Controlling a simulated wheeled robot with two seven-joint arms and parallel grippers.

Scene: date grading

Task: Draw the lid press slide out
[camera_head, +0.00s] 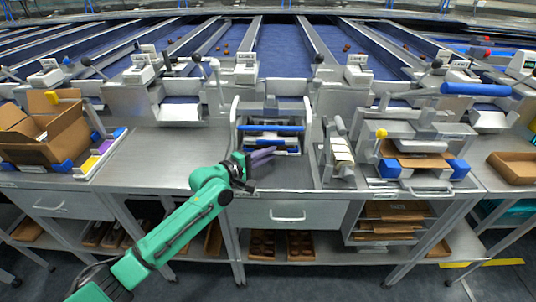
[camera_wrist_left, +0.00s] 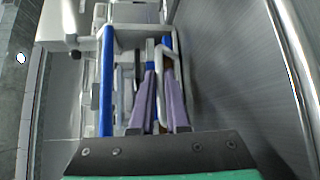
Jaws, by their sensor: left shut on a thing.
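The metal press (camera_head: 237,110) stands on the bench in the middle of the head view, with blue crossbars on a low slide (camera_head: 285,129) at its front. In the left wrist view, a pale looped pull handle (camera_wrist_left: 160,42) lies in front of the slide's blue bars (camera_wrist_left: 106,85). My left gripper (camera_head: 272,152) has purple fingers and reaches to the front of the press from the lower left. Its fingers (camera_wrist_left: 159,85) are shut on the handle. The exact contact is partly hidden by the fingers. My right gripper is not in view.
A rack of pale lids or cards (camera_head: 341,151) stands right of the press. Farther right is a fixture with blue blocks (camera_head: 458,168). An open cardboard box (camera_head: 45,130) is at the left. The bench (camera_head: 155,160) between box and press is clear.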

